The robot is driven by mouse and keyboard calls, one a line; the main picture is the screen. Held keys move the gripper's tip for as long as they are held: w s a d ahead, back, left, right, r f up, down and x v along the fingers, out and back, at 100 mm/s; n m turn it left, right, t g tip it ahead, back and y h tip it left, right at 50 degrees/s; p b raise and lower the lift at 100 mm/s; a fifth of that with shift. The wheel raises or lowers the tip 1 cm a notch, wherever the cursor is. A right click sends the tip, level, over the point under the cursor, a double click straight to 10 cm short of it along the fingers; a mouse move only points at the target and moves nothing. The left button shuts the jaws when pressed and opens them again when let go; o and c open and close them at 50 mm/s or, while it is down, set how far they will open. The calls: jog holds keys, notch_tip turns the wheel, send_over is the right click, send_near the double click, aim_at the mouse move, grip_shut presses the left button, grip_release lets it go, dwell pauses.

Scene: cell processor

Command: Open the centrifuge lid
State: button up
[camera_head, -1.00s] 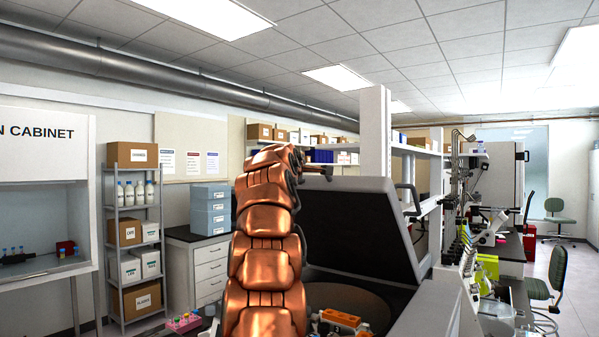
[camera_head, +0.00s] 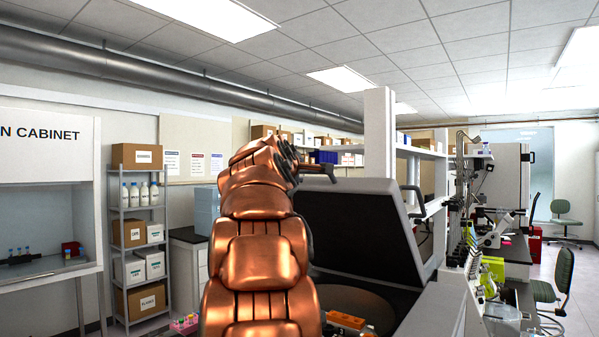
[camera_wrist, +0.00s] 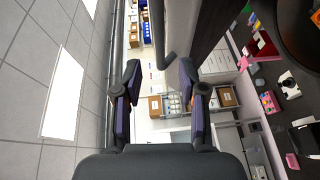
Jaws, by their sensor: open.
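The centrifuge lid (camera_head: 355,235) is raised and tilted back in the head view, with its dark underside showing. The round centrifuge bowl (camera_head: 350,298) is uncovered below it, partly behind my copper arm. A dark handle (camera_head: 413,203) stands out at the lid's right side. My gripper (camera_head: 325,172) is above the lid's upper left edge; I cannot tell there whether it touches. In the wrist view my gripper (camera_wrist: 160,102) has its two purple-padded fingers apart, with nothing between them. A grey bent bar (camera_wrist: 168,62) shows just beyond the fingertips.
A white post (camera_head: 378,140) and shelves stand behind the lid. A shelf rack with boxes (camera_head: 140,235) and a cabinet (camera_head: 45,200) are at the left. A bench with instruments (camera_head: 485,225) and a green chair (camera_head: 560,285) are at the right, beside open floor.

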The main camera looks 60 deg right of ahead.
jog(key=shift+v, duration=1.7)
